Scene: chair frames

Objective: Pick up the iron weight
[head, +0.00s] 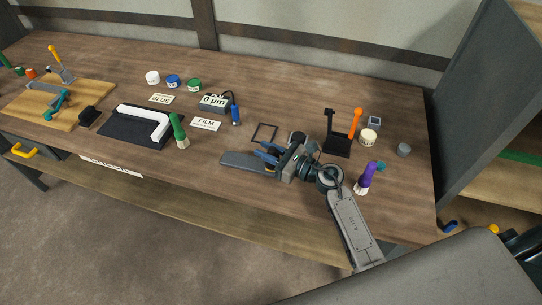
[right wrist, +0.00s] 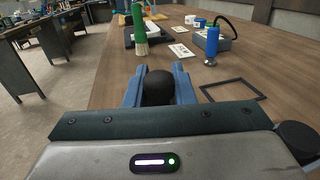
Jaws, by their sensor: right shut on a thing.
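The iron weight (right wrist: 158,88) shows in the right wrist view as a dark, rounded thing between the blue fingers. My right gripper (right wrist: 158,78) is shut on it, with one finger on each side. In the head view my right gripper (head: 267,151) is over the front of the wooden table, right of the middle. The weight is mostly hidden there by the fingers and gripper body. I cannot tell whether it still touches the table. My left gripper is not in view.
A thin black frame (head: 264,132) lies close behind the gripper. A green-handled brush (head: 179,131) stands to its left, and a purple-handled brush (head: 366,177) to its right near the arm. A black stand (head: 337,144) is behind right. Bare table (head: 215,145) lies left of the gripper.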

